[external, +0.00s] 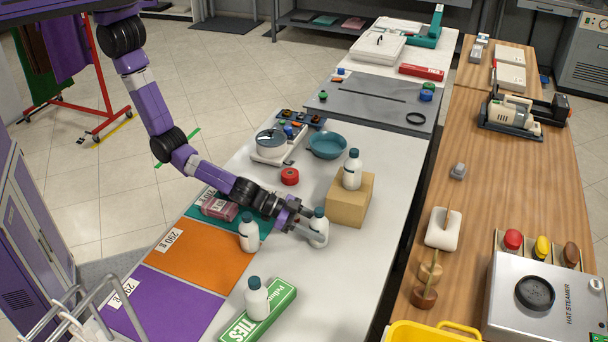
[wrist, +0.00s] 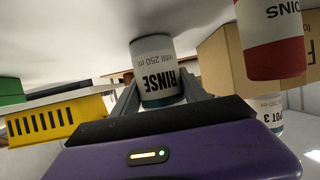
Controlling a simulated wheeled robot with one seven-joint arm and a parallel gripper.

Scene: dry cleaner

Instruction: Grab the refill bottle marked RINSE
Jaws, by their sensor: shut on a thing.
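The bottle marked RINSE (wrist: 158,75) is white, and its label reads upside down in the wrist view. It stands between the two fingers of my gripper (wrist: 162,92), which is shut on it. In the external view my gripper (external: 304,228) reaches from the left and holds a white bottle with a dark teal cap (external: 319,231) low at the white table, near the cardboard box. I cannot tell whether its base touches the table. The label is not readable in the external view.
Similar bottles stand close by: one just left of my gripper (external: 249,236), one on the cardboard box (external: 346,203), one on the green TIES box (external: 278,307). Free white table (external: 340,275) extends in front.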

